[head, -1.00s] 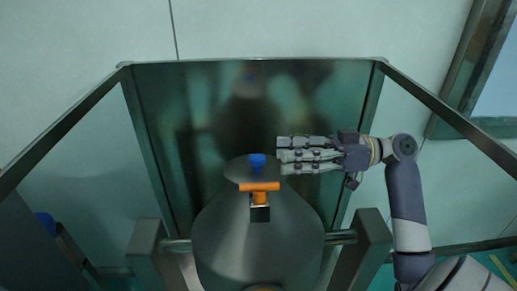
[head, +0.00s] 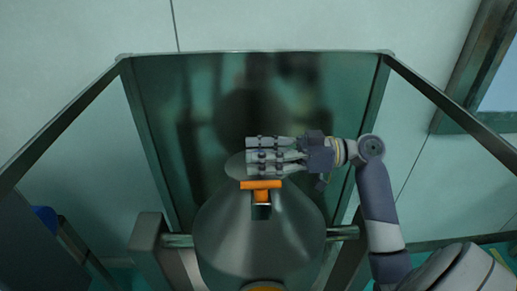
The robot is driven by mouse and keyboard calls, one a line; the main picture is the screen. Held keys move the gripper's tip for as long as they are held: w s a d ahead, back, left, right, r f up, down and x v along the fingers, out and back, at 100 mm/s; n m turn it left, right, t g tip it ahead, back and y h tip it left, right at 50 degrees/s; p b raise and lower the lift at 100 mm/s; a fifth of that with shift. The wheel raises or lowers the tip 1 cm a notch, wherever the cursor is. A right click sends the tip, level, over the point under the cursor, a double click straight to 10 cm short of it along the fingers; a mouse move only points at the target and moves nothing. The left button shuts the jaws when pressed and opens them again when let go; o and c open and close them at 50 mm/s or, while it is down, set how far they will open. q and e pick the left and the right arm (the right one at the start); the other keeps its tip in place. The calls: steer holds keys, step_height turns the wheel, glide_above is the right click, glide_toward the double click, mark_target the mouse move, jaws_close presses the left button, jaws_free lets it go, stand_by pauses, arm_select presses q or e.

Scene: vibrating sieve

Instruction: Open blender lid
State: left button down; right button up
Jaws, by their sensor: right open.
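The blender (head: 258,238) is a large grey metal cone in the middle of the head view. Its round grey lid (head: 235,166) sits at the top. An orange T-shaped handle (head: 261,185) is at the lid's near edge. My right gripper (head: 248,155) is open and lies over the lid, just behind the orange handle, with its fingers pointing left. The blue knob on the lid is hidden behind the fingers. I cannot tell whether the fingers touch it. My left gripper is not in view.
A metal frame with a dark green glass panel (head: 215,85) stands behind the blender, and its rails (head: 60,125) run along both sides. Grey posts (head: 147,240) flank the cone. A blue object (head: 45,215) is at the lower left.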

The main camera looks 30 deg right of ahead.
steer(key=shift+w, duration=0.1)
jaws_close()
stand_by(0.4)
